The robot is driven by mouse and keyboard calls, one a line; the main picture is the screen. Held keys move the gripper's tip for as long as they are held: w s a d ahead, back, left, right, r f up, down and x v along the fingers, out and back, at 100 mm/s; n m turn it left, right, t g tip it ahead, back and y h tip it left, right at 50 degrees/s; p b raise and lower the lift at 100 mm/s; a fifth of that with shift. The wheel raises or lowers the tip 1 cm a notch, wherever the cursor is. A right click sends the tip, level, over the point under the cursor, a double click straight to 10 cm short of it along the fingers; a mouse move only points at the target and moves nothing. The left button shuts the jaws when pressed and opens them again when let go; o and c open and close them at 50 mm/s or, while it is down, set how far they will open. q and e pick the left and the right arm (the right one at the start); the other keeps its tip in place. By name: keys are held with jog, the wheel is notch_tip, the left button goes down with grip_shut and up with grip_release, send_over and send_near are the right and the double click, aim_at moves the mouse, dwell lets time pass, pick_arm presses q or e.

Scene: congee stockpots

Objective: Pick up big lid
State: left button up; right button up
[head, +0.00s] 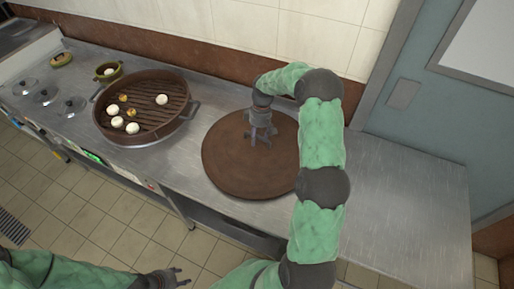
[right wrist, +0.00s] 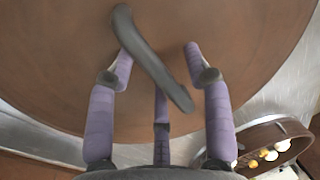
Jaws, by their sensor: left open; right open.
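The big lid (head: 232,170) is a round brown disc lying flat on the steel counter to the right of the steamer. My right gripper (head: 262,138) is over the lid's middle, pointing down. In the right wrist view the lid (right wrist: 230,40) fills the background. Its dark bar handle (right wrist: 150,58) runs slantwise between the fingers of my right gripper (right wrist: 158,62), which are open and not closed on it. My left gripper (head: 178,277) is open and empty, low at the bottom of the head view, in front of the counter.
A round brown steamer (head: 145,107) holds several white buns and some yellow pieces. A small green pot (head: 108,72) and several small glass lids (head: 45,96) are at the left. The counter's right part (head: 405,205) is bare. A tiled wall stands behind.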

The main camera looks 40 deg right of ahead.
jog(key=shift+f, duration=0.2)
jog(key=shift+c, duration=0.3)
grip_shut()
jog(key=shift+r, duration=0.1)
